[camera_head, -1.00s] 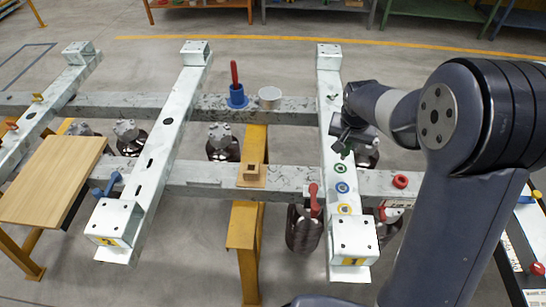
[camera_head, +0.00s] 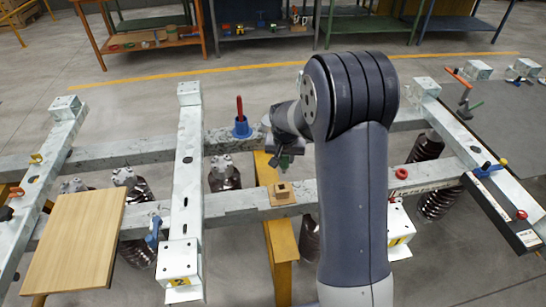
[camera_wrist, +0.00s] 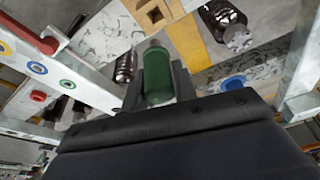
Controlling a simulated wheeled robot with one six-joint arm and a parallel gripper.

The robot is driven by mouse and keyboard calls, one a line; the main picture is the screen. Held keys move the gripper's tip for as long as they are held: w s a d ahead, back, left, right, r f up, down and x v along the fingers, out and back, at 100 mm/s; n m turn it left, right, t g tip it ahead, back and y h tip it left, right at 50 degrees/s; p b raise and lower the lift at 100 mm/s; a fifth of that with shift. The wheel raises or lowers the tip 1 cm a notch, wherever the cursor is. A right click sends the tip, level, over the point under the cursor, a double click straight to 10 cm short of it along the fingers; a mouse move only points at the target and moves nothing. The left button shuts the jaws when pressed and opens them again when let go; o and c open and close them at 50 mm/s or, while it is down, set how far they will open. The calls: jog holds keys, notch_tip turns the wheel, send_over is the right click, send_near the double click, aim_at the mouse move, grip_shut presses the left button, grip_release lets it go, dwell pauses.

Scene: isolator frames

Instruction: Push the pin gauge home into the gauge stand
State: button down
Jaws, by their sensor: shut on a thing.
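My gripper (camera_wrist: 158,80) is shut on a green cylinder with a paler end, which I take to be the pin gauge (camera_wrist: 158,88). The block sits on the near grey beam. In the wrist view the stand (camera_wrist: 150,17) lies beyond the tip of the green cylinder, apart from it.
A blue holder with a red handle (camera_head: 241,130) stands on the far beam, left of my gripper. A white crossbeam (camera_head: 187,150) runs left of the stand. A wooden board (camera_head: 75,240) lies further left.

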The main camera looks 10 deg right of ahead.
jog(key=shift+a, duration=0.3)
jog(key=b, duration=0.5)
send_over(282, 183)
jog(key=s, duration=0.1)
jog(key=shift+a+f, duration=0.15)
jog(key=shift+f, duration=2.75)
jog(key=shift+f+b, duration=2.15)
jog(key=shift+f, duration=0.05)
jog(key=c, duration=1.1)
grip_release()
jog(key=shift+o, duration=0.2)
jog(key=shift+r, duration=0.1)
